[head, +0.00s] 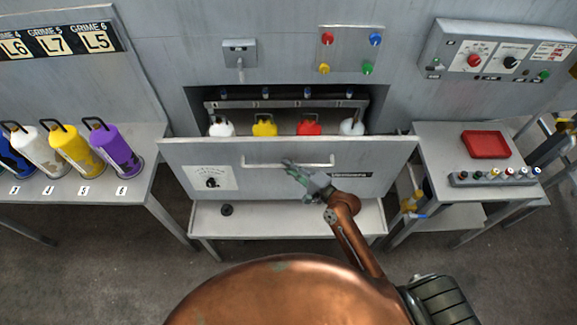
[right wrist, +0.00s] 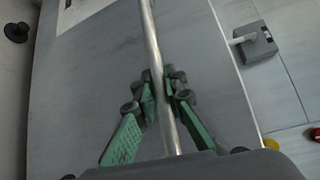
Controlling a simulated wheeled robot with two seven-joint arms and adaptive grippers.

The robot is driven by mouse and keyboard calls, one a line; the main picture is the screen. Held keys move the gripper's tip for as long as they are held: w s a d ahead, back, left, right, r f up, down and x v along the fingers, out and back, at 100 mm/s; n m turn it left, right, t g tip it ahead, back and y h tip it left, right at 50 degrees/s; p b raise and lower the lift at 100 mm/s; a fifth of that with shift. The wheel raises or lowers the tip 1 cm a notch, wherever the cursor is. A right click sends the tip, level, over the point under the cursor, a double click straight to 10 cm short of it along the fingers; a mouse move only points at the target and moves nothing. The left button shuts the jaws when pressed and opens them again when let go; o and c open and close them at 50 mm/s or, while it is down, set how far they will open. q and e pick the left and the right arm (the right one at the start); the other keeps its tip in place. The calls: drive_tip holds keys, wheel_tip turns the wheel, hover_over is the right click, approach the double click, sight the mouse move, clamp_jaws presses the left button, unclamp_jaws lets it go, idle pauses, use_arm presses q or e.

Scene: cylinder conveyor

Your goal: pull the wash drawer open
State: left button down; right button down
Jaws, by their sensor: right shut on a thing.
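The wash drawer (head: 260,183) is a grey metal drawer front standing out from the wall, with a long silver bar handle (head: 265,163). Behind its front, an open bay shows white, yellow and red rounded items. My left gripper is not seen in either view.
A left table holds several cylinders, including a purple one (head: 114,150). A right table carries a red tray (head: 485,145) and a row of small knobs (head: 494,177). A low shelf (head: 290,217) is below the drawer. A control box (head: 495,55) is upper right.

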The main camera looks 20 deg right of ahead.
drive_tip(key=shift+s+a, duration=0.1)
drive_tip(key=shift+s, duration=0.2)
drive_tip(key=s+a+p, duration=0.2)
drive_tip(key=s+p, duration=0.3)
drive_tip(key=s, duration=0.5)
drive_tip(key=shift+a, duration=0.35)
drive_tip(key=shift+f, duration=0.1)
drive_tip(key=c, duration=2)
unclamp_jaws()
drive_tip(key=v, duration=1.2)
drive_tip(key=shift+a, duration=0.1)
